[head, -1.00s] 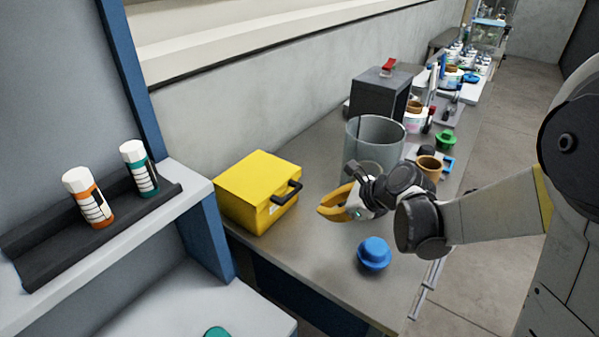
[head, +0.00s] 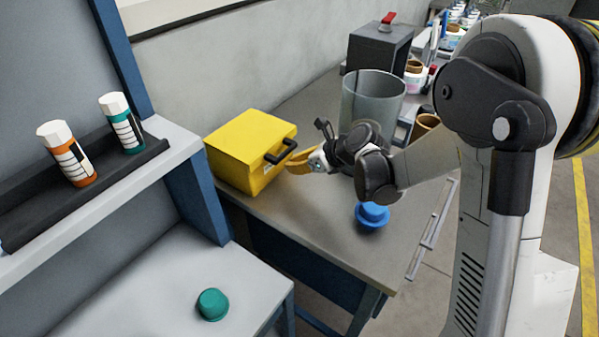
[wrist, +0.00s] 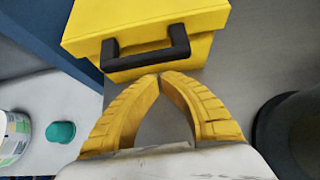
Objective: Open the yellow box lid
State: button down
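The yellow box (head: 238,150) stands on the grey bench with its lid (head: 255,130) closed. Its black handle (head: 281,152) is on the side facing my gripper. My gripper (head: 290,165), with yellow fingers, is right beside the handle. In the wrist view the box (wrist: 90,38) and handle (wrist: 145,52) lie straight ahead of the fingers. The fingertips (wrist: 161,76) meet just below the handle bar in that picture, with nothing seen between them. I cannot tell whether they touch the handle or the box front.
A blue lid-like piece (head: 372,215) lies on the bench near my wrist. A clear cylinder (head: 372,100) and a dark grey box (head: 380,50) stand behind. A shelf with two bottles (head: 122,125) is at the left. A green cap (head: 212,304) lies on the lower surface.

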jog(key=shift+r, duration=0.85)
